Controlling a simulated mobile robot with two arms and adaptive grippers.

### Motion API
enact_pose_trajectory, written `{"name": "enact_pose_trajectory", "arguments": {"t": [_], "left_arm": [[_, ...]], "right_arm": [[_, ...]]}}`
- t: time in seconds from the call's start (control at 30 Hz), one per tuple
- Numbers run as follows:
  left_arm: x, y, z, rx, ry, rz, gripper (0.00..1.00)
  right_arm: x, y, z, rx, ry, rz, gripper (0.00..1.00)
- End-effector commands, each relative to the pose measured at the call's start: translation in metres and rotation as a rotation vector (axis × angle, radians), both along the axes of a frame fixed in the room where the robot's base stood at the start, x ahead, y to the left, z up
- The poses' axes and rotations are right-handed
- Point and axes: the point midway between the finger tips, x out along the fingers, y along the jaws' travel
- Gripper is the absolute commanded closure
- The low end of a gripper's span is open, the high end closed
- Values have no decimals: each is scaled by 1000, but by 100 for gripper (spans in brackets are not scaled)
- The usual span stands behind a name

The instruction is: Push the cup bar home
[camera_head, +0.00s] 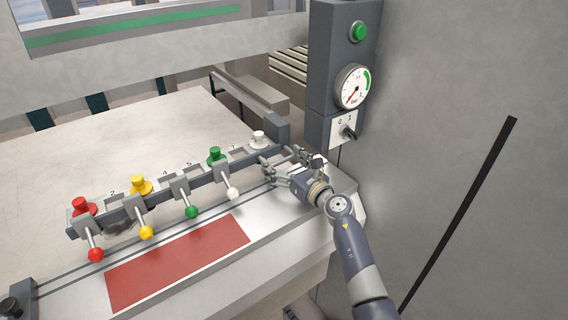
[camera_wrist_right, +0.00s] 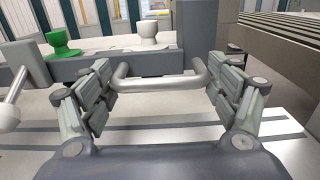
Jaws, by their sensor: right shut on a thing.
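The cup bar (camera_head: 247,161) is a long dark grey beam lying across the near edge of the pale table. Red (camera_head: 82,206), yellow (camera_head: 140,186), green (camera_head: 215,155) and white (camera_head: 258,138) cups stand along it. My right gripper (camera_head: 288,166) is at the bar's right end. In the right wrist view, its fingers are shut on a silver U-shaped handle (camera_wrist_right: 160,83) on the bar's near side. The green cup (camera_wrist_right: 62,42) and white cup (camera_wrist_right: 148,33) show behind the handle there. My left gripper is not in view.
Levers with red (camera_head: 96,255), yellow (camera_head: 146,232), green (camera_head: 192,212) and white (camera_head: 233,194) balls point toward me from the bar. A red mat (camera_head: 178,262) lies in front. A grey post with a pressure gauge (camera_head: 351,87) and a switch (camera_head: 347,130) stands beyond the bar's right end.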

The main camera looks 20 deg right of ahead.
Motion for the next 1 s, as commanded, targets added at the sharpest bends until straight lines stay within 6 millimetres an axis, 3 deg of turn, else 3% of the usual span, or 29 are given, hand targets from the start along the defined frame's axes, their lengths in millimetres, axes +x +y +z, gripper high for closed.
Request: {"name": "enact_pose_trajectory", "arguments": {"t": [0.1,0.37,1.0], "left_arm": [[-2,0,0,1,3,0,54],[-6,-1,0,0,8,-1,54],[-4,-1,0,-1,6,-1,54]], "right_arm": [[0,-2,2,1,-4,-3,7],[-6,-5,2,-1,-4,-5,7],[-103,-38,-1,-2,2,0,7]]}}
